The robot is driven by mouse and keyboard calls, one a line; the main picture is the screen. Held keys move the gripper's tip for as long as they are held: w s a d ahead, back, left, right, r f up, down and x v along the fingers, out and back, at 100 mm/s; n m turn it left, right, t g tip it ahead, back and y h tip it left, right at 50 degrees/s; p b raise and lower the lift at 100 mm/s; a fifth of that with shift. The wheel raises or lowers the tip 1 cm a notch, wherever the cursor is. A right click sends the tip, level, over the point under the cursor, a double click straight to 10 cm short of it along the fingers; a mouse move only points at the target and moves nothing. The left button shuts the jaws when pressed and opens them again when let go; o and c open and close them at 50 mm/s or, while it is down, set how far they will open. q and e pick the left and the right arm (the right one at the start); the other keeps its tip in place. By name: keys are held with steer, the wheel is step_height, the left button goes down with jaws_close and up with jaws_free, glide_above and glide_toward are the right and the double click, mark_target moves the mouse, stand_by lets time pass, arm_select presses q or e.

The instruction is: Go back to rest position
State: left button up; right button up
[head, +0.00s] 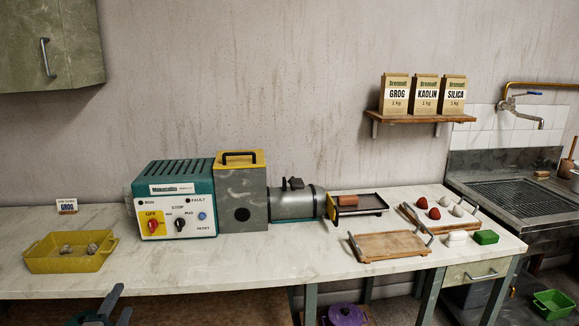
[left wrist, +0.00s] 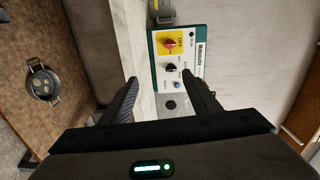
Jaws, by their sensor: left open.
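My left gripper (head: 120,301) shows at the bottom left of the head view, in front of the worktop's front edge. Its two dark fingers are apart. In the left wrist view the fingers of my left gripper (left wrist: 157,84) are spread with nothing between them. Beyond them is the control panel (left wrist: 176,62) of the machine, with a red knob on yellow, a black knob and a blue button. My right gripper is in neither view.
On the worktop (head: 300,238) stand a yellow tray (head: 45,265) with grey lumps, the teal machine (head: 178,185), a wooden board (head: 390,245) and another tray with red and grey balls. A sink (head: 520,195) is at right. A metal pot (left wrist: 43,85) shows in the wrist view.

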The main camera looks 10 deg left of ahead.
arm_select(q)
steer(key=s+d+f+n+g+h, duration=0.15)
steer(key=s+d+f, duration=0.3)
steer(key=f, duration=0.65)
steer(key=s+d+f+n+g+h, duration=0.1)
steer(key=s+d+f+n+g, duration=0.3)
steer(key=f, duration=0.7)
steer(key=s+d+f+h, duration=0.1)
steer(key=s+d+f, duration=0.3)
steer(key=f, duration=0.7)
steer(key=s+d+f+n+g+h, duration=0.2)
steer(key=s+d+f+n+g, duration=0.2)
steer(key=s+d+f, duration=1.4)
steer(key=s+d+n, duration=0.2)
steer(key=s+d, duration=0.2)
steer(key=shift+s+f, duration=0.2)
steer(key=shift+f, duration=0.2)
steer(key=shift+n+h, duration=0.25)
